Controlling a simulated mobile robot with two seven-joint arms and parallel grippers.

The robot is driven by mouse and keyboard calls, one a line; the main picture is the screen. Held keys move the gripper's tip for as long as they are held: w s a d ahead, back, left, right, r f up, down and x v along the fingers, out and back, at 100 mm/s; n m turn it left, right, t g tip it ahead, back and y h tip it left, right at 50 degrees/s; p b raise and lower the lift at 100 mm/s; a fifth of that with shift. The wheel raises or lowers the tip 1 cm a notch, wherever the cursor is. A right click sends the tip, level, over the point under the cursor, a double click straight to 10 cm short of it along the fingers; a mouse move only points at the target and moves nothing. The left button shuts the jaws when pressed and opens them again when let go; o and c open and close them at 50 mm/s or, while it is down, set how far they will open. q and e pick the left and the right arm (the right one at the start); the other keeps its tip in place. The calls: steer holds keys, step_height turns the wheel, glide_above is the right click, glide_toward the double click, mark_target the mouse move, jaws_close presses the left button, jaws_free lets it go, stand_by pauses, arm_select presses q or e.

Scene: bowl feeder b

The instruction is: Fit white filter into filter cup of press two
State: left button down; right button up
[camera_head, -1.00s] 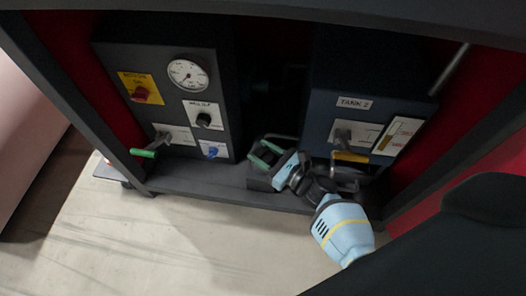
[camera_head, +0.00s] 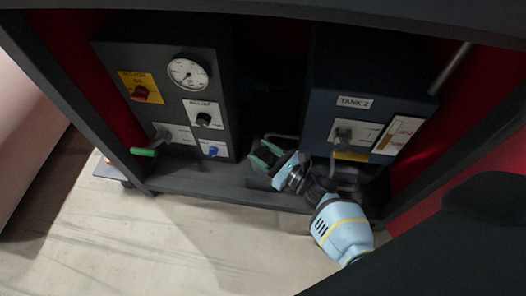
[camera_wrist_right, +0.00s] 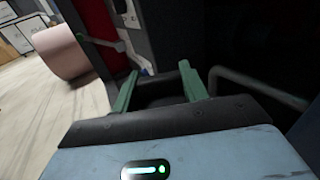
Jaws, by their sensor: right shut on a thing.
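I cannot make out a white filter in either view. My left gripper is not in view.
The pale floor (camera_head: 180,245) in front is clear.

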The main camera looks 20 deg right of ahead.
steer(key=shift+s+f, duration=0.1)
steer(key=shift+f, duration=0.25)
stand_by(1.1)
steer(key=o, duration=1.1)
steer(key=p+v, duration=0.3)
steer(key=v, duration=0.4)
steer(key=shift+s+d, duration=0.2)
steer(key=shift+s, duration=0.15)
steer(key=shift+r, duration=0.1)
